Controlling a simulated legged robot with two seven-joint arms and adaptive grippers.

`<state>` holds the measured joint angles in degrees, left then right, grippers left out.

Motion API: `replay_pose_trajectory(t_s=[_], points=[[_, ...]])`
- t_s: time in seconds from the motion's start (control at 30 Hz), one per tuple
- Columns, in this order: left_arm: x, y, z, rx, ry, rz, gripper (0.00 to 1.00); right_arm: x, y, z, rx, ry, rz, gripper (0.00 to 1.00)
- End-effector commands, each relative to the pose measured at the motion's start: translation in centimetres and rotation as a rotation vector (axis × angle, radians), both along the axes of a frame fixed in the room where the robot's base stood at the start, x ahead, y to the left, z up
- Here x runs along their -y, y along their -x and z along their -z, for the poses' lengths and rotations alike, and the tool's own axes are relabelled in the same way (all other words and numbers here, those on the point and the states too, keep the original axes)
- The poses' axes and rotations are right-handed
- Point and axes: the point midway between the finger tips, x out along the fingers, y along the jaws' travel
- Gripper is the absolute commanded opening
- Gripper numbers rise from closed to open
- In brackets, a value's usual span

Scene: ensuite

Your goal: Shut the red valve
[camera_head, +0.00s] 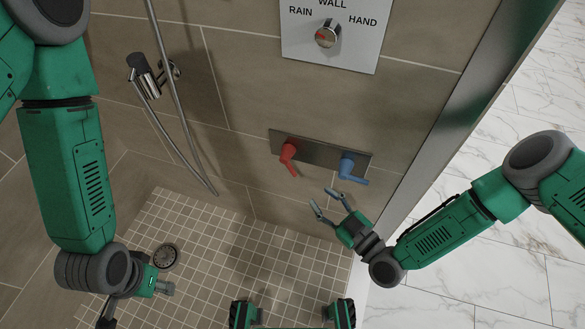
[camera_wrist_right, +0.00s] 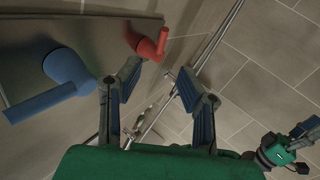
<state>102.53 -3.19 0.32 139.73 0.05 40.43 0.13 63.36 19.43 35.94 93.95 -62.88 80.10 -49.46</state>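The red valve (camera_head: 288,157) sits on the left part of a metal plate (camera_head: 318,154) on the shower wall, its lever pointing down in the head view. In the right wrist view the red valve (camera_wrist_right: 152,45) is beyond the fingertips, apart from them. A blue valve (camera_head: 350,168) is on the plate's right part and shows large at the left of the right wrist view (camera_wrist_right: 64,82). My right gripper (camera_head: 326,200) is open and empty, below the plate. My left gripper (camera_head: 140,310) is low at the left, near the floor; its fingers are not clear.
A white sign with a selector knob (camera_head: 328,34) is above the plate. A hand shower (camera_head: 145,75) with its hose hangs at the left. A glass panel edge (camera_head: 440,110) stands right of the plate. A round drain (camera_head: 166,257) is in the tiled floor.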

Motion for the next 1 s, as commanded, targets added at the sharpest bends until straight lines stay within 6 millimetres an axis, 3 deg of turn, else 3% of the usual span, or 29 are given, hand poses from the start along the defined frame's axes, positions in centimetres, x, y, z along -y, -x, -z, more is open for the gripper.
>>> replay_pose_trajectory(t_s=[0.2, 0.5, 0.7, 1.0], points=[[-0.1, 0.2, 1.2, -0.004, -0.001, -0.002, 0.40, -3.5, -3.5, 0.1, -0.001, 0.001, -0.003, 0.33], [-0.1, 0.2, 2.4, -0.003, -0.001, -0.002, 0.40, -6.5, -7.8, 0.2, -0.003, -0.006, -0.003, 0.33], [-0.1, 0.2, 2.7, -0.003, -0.001, -0.001, 0.40, -7.4, -9.0, 0.1, -0.005, -0.006, -0.002, 0.33], [-0.1, 0.1, 2.6, -0.003, -0.001, -0.001, 0.40, -7.9, -9.2, 0.0, -0.006, -0.001, -0.004, 0.33]])
